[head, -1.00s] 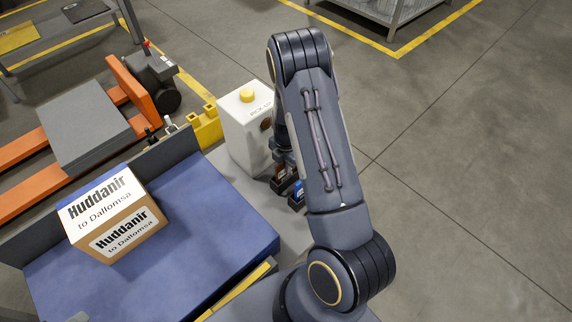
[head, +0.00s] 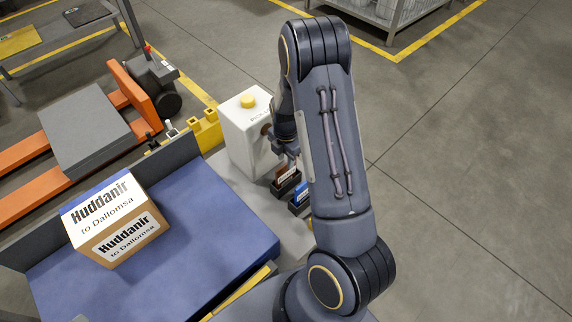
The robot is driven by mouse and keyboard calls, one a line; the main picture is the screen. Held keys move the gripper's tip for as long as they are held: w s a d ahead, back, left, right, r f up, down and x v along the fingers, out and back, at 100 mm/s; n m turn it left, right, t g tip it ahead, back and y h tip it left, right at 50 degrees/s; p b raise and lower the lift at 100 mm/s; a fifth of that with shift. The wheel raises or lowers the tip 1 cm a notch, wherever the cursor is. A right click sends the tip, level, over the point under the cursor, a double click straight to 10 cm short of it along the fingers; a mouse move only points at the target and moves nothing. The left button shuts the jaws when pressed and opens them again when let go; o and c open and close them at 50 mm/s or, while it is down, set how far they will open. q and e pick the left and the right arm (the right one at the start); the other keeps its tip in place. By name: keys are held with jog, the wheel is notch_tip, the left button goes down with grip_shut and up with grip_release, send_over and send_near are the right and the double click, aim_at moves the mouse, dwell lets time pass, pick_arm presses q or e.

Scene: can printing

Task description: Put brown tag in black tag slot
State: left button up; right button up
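The brown tag (head: 287,172) stands at the black tag slot (head: 284,187), beside the white box. Its lower part is hidden by the slot's wall; I cannot tell how deep it sits. My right gripper (head: 286,153) is just above the brown tag, partly hidden by my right arm. Its fingers are too small and covered to tell whether they touch the tag. A blue tag (head: 301,190) stands in a second black holder (head: 298,208) nearer to me. My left gripper is not in view.
A white box (head: 243,152) with a yellow button (head: 248,101) stands just left of the slots. A carton (head: 115,225) sits on the blue surface (head: 190,240) at left. An orange pallet jack (head: 30,150) is behind. The floor at right is clear.

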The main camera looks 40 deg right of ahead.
notch_tip(320, 180, up, 5)
jog(key=shift+r+p, duration=0.15)
jog(key=shift+p, duration=0.2)
jog(key=s+a+r+m+t+y, duration=0.2)
jog(key=s+a+r+m, duration=0.35)
jog(key=r, duration=0.35)
jog(key=s+a+r+m+t+y, duration=0.1)
jog(key=s+a+r+m, duration=0.3)
jog(key=r+m, duration=0.3)
jog(key=s+a+r+m+t, duration=0.1)
jog(key=s+a+r+m, duration=0.1)
jog(key=s+a+m, duration=0.1)
jog(key=s+a+r+m+t, duration=0.1)
jog(key=s+a+r+m, duration=0.2)
jog(key=s, duration=0.5)
jog(key=shift+s+a+m+t+y, duration=0.35)
jog(key=shift+a+m, duration=0.3)
jog(key=shift+m, duration=0.5)
jog(key=shift+w, duration=0.1)
notch_tip(320, 180, up, 16)
jog(key=p, duration=1.5)
jog(key=shift+f+p, duration=0.2)
jog(key=shift+p, duration=0.15)
